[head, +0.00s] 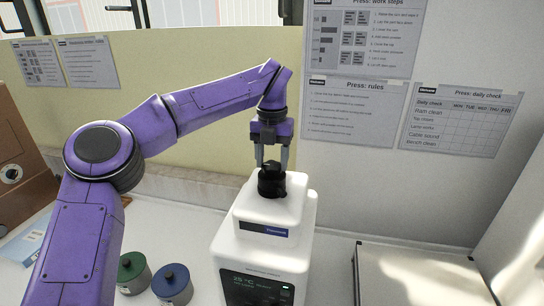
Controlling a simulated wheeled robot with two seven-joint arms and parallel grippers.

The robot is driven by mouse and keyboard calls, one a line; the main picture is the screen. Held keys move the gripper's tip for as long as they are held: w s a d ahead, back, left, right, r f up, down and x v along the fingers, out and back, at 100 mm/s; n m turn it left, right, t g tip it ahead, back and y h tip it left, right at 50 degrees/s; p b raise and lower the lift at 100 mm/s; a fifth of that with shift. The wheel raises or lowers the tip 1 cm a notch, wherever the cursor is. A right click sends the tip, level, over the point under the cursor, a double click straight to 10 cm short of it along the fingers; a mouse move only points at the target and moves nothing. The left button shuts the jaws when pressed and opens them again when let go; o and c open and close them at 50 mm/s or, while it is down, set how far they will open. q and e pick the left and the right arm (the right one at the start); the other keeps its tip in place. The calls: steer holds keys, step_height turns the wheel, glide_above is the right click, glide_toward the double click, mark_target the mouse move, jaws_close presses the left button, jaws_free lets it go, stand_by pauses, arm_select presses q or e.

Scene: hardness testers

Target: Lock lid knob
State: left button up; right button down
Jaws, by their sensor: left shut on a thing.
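The lid knob (271,180) is a black knob on top of a white press-like machine (262,215) with a small dark display on its front. My left gripper (271,164) points straight down over the knob, with its two grey fingers on either side of it. It is shut on the knob, whose upper part is partly hidden between the fingers. I cannot tell from this view how far the knob is turned. My right gripper is not in view.
Two round metal pots, one with a green lid (130,267) and one with a blue lid (172,280), stand left of the machine. A pale flat-topped box (420,277) is to the right. Paper sheets (350,110) hang on the wall behind.

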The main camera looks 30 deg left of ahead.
mark_target(271, 165)
arm_select(q)
steer(key=shift+f, duration=0.1)
steer(key=o, duration=1)
steer(key=shift+o, duration=0.2)
steer(key=shift+s, duration=0.1)
step_height(271, 165, up, 11)
steer(key=shift+f, duration=0.1)
